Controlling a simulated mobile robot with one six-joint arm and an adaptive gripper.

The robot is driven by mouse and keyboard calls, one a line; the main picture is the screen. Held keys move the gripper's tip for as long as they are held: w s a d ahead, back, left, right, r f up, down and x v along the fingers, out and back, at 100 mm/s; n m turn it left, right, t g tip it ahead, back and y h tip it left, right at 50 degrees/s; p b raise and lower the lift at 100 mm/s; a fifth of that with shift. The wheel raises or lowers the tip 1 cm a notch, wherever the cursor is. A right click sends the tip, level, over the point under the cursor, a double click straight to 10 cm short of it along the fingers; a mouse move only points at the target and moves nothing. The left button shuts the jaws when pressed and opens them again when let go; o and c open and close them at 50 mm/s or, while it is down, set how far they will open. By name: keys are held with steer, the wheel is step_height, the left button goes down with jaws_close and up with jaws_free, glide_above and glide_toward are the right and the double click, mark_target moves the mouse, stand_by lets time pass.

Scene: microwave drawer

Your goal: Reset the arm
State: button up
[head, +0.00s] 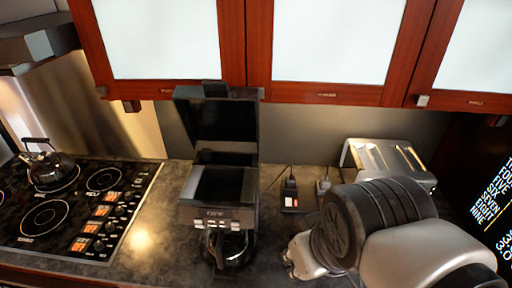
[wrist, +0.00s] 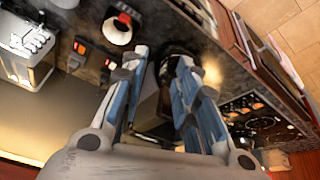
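My gripper (wrist: 163,58) shows in the wrist view with two blue-padded fingers. Its fingertips are apart, with nothing seen held between them. The black coffee machine (wrist: 158,105) shows behind the gap between the fingers, partly hidden by them. In the head view my arm (head: 385,225) is bent over the right part of the counter. The fingers cannot be made out clearly there. A pale shape beside the arm at lower left may be part of my gripper or a separate thing; I cannot tell.
The coffee machine (head: 222,190) stands with its lid raised and a glass carafe (head: 230,248) below. A toaster (head: 385,158) is behind my arm. A stove with a kettle (head: 48,168) is at left. Red-framed cabinets (head: 258,45) hang above. Bare counter (head: 160,225) lies left of the machine.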

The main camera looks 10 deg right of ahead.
steer(key=shift+s+a+r+m, duration=0.1)
steer(key=shift+s+a+m, duration=0.15)
steer(key=shift+s+m, duration=0.4)
step_height(320, 180, down, 8)
steer(key=b, duration=0.8)
steer(key=shift+f, duration=0.25)
